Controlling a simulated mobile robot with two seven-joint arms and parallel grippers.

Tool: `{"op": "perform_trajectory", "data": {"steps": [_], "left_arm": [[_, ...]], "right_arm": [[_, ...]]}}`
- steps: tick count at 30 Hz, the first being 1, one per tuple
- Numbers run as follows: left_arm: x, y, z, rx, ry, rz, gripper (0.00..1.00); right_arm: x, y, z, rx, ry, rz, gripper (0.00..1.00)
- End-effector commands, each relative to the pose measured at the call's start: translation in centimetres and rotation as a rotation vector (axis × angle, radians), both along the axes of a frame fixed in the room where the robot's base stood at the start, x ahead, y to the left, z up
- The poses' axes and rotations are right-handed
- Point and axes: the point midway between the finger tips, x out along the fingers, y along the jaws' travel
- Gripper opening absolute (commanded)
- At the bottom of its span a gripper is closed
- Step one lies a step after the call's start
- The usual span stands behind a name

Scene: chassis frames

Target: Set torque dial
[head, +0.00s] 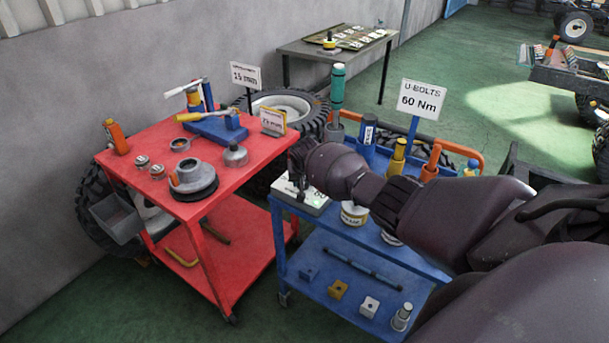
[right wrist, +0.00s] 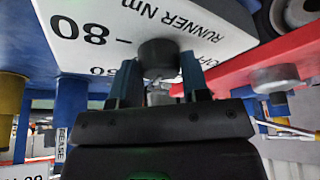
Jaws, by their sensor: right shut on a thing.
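A white torque runner box (head: 312,201) stands at the near left corner of the blue cart. In the right wrist view its white face (right wrist: 110,22) reads "RUNNER Nm", with "80", "60" and part of "OFF" around a dark grey dial knob (right wrist: 158,52). My right gripper (right wrist: 160,66) is shut on the dial knob, one blue-grey finger on each side. In the head view my right gripper (head: 299,170) reaches down over the box and hides the knob. I cannot tell the dial's pointer setting. A sign (head: 419,99) reads "U-BOLTS 60 Nm". My left gripper is not in view.
A red cart (head: 130,155) with parts stands to the left. A grey table (head: 300,48) is behind.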

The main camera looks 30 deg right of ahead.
Motion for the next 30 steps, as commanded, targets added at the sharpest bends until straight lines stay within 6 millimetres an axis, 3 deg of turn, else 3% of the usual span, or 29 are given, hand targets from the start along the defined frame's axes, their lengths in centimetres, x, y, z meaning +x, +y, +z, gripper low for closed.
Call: {"op": "perform_trajectory", "data": {"steps": [9, 21, 30], "left_arm": [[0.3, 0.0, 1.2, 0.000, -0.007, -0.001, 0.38], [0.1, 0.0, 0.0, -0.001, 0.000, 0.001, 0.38], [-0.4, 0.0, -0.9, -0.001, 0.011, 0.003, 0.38]], "right_arm": [[0.1, 0.2, 0.0, 0.002, 0.002, -0.302, 0.19], [0.2, 0.3, -0.2, 0.002, 0.001, -0.632, 0.19], [0.2, 0.2, -0.1, 0.001, 0.002, -0.773, 0.19]]}}
